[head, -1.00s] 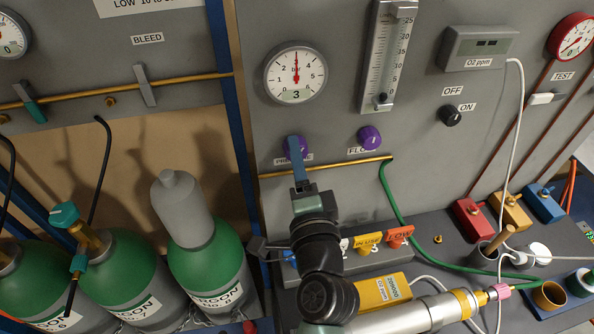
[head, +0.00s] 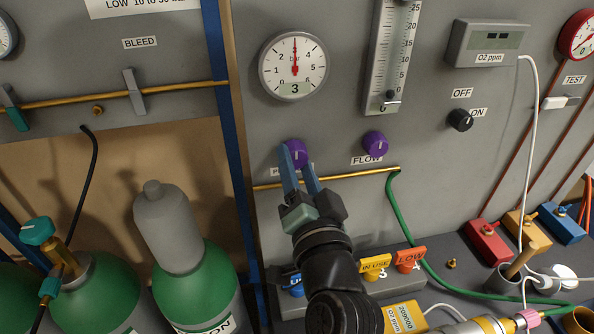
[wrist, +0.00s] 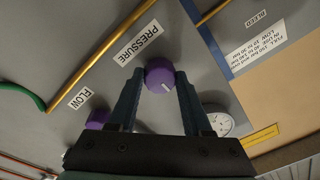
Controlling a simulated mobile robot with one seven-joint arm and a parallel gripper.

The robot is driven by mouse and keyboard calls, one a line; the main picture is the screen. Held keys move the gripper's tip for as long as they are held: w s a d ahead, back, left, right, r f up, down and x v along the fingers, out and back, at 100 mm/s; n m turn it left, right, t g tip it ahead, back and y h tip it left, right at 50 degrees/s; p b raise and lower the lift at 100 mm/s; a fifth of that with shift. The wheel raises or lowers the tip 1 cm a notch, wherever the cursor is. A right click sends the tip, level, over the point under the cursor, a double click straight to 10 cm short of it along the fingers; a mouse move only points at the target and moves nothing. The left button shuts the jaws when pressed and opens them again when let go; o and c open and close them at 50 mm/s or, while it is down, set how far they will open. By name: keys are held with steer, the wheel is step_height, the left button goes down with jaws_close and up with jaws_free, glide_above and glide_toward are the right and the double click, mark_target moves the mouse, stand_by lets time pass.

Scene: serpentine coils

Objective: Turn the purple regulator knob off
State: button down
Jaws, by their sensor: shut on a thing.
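The purple regulator knob (head: 297,150), by the partly hidden PRESSURE label, sits on the grey panel below a round gauge (head: 294,69) whose needle points straight up at 3. The wrist view shows the same knob (wrist: 160,76) with a pale mark on its face. My gripper (head: 297,160) reaches up to it from below, one finger on each side. In the wrist view my gripper's fingertips (wrist: 160,74) are shut on the knob's sides. The fingers hide part of the knob in the head view.
A second purple knob (head: 375,143), labelled FLOW, sits to the right under a flow tube (head: 392,50). A brass pipe (head: 345,177) runs just below the knobs. A black OFF/ON knob (head: 460,119) is further right. Green cylinders (head: 197,280) stand at lower left.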

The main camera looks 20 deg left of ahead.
stand_by(0.4)
steer(key=shift+c, duration=1.7)
jaws_free()
steer(key=b+v, duration=0.3)
steer(key=v, duration=1)
steer(key=w+d+r+n+t+h+p, duration=0.1)
steer(key=w+d+r+t+h+p, duration=0.15)
steer(key=r, duration=0.55)
steer(key=w+d+r+n+t+h+p, duration=0.1)
steer(key=w+r+t, duration=0.15)
steer(key=r, duration=0.65)
steer(key=s+d+r+t+h+p, duration=0.1)
steer(key=s+d+r+t+h, duration=0.1)
steer(key=r, duration=0.8)
steer(key=s+d+r+t+h+p, duration=0.2)
steer(key=s+d+r+t+h, duration=0.1)
steer(key=r, duration=0.8)
steer(key=shift+s+t+h, duration=0.5)
steer(key=shift+t+h, duration=0.45)
steer(key=shift+t, duration=0.05)
